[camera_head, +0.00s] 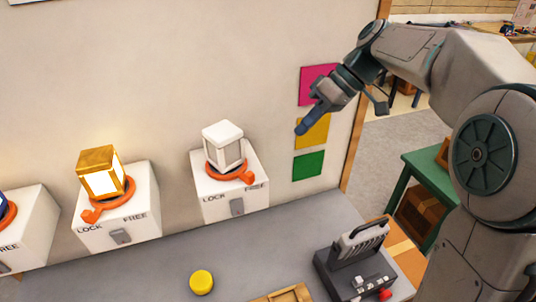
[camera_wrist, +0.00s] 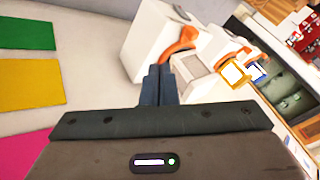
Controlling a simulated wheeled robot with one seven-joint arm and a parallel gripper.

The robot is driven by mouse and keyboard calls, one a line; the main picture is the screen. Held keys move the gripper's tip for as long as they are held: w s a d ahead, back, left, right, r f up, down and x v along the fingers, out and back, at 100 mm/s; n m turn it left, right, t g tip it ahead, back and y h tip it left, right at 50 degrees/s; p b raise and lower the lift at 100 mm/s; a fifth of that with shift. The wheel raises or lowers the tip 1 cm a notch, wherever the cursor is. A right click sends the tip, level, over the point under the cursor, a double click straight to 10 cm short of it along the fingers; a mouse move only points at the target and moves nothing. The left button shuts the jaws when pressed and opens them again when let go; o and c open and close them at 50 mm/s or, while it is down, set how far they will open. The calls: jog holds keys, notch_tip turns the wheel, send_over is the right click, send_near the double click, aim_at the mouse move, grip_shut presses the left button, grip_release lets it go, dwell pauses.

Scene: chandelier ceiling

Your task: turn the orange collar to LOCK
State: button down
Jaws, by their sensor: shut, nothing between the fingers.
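A white box (camera_head: 229,191) on the bench carries a white-framed lantern (camera_head: 224,146) in an orange collar (camera_head: 243,176). The collar's handle points right, by the FREE label. In the wrist view the orange collar (camera_wrist: 183,41) shows just beyond my fingertips. A second box (camera_head: 119,221) holds a gold lantern (camera_head: 101,172); its orange collar (camera_head: 91,214) has its handle at LOCK. A third box at the left edge is cut off; its collar handle is not seen. My gripper (camera_head: 303,128) is shut and empty, up and right of the white lantern. Its blue fingers (camera_wrist: 158,72) touch each other.
Pink (camera_head: 317,84), yellow (camera_head: 318,134) and green (camera_head: 308,165) squares are on the wall behind my gripper. A yellow button (camera_head: 201,282) and a dark device with a handle (camera_head: 354,265) are on the grey bench (camera_head: 270,245). A green table (camera_head: 425,163) stands right.

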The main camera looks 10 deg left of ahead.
jog(key=p, duration=0.1)
send_near(265, 178)
jog(key=a+f, duration=0.1)
jog(key=a, duration=0.1)
jog(key=w+a+f, duration=0.1)
jog(key=f, duration=0.1)
jog(key=shift+w+a+f, duration=0.1)
jog(key=shift+a+f, duration=0.15)
jog(key=shift+a, duration=0.15)
jog(key=s, duration=0.1)
jog(key=s+a+p, duration=0.1)
jog(key=shift+s+a+r, duration=0.15)
jog(key=shift+s+a, duration=0.2)
jog(key=shift+s, duration=0.05)
jog(key=shift+s+a+p, duration=0.15)
jog(key=shift+p, duration=0.15)
jog(key=shift+f, duration=0.2)
